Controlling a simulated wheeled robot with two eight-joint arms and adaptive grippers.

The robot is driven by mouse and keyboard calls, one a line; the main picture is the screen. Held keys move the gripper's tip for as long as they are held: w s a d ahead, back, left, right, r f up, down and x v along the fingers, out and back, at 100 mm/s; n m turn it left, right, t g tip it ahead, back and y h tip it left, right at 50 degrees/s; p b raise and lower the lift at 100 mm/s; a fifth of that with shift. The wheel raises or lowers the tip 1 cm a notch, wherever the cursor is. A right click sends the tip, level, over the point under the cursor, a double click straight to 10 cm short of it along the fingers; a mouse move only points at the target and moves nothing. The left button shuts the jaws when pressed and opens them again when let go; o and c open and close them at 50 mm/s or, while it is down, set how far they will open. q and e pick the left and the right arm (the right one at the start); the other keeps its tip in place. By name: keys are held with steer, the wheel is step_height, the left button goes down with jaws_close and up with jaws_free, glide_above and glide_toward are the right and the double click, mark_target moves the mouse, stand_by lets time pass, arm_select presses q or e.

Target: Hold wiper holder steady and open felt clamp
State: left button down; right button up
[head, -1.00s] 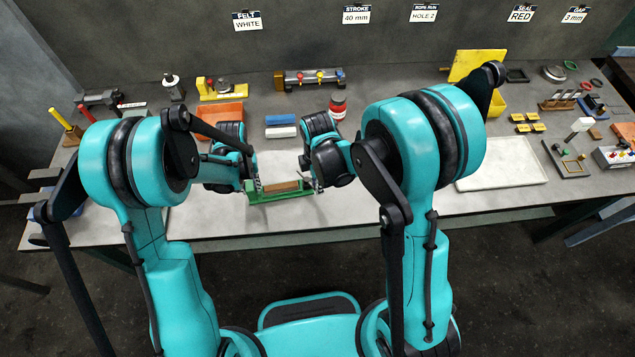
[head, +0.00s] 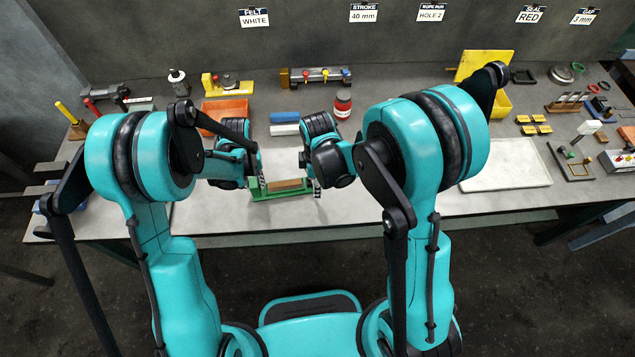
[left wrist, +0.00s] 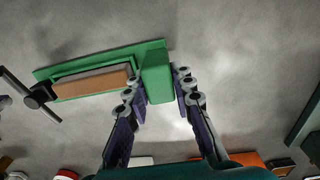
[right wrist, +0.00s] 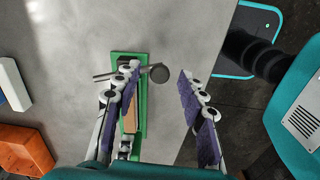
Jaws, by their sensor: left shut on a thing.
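The green wiper holder (head: 280,195) lies on the bench in front of me, with a brown felt strip (left wrist: 92,84) along it. My left gripper (left wrist: 158,82) is shut on the green block at one end of the holder. At the other end is the felt clamp, a dark round knob (left wrist: 40,96) with a thin crossbar. The right gripper is open; whether a finger touches the clamp cannot be told.
Behind the holder lie a blue and a white block (head: 284,130), a red jar (head: 342,103) and an orange tray (head: 222,112). A white tray (head: 507,177) lies to the right. The bench's front edge is close to the holder.

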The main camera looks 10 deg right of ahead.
step_height(320, 180, up, 12)
stand_by(0.6)
arm_select(q)
steer(key=c, duration=1.2)
jaws_free()
step_height(320, 180, up, 12)
steer(key=f, duration=0.1)
steer(key=s+a+r+t+b, duration=0.1)
steer(key=s+a+t+b, duration=0.2)
steer(key=s, duration=0.4)
steer(key=s+a+r+t+b, duration=0.1)
steer(key=s+a+t+b, duration=0.2)
steer(key=s, duration=0.5)
steer(key=t+b, duration=0.1)
steer(key=b, duration=0.1)
steer(key=shift+s+a+r+b, duration=0.3)
steer(key=shift+r+b, duration=0.1)
arm_select(e)
steer(key=s+d+f+m+t, duration=0.1)
steer(key=s+d+m+t, duration=0.6)
steer(key=m, duration=0.9)
steer(key=s+d, duration=0.3)
steer(key=shift+s+d+f+m, duration=0.2)
steer(key=shift+s+f+m, duration=0.05)
steer(key=shift+f+m, duration=0.05)
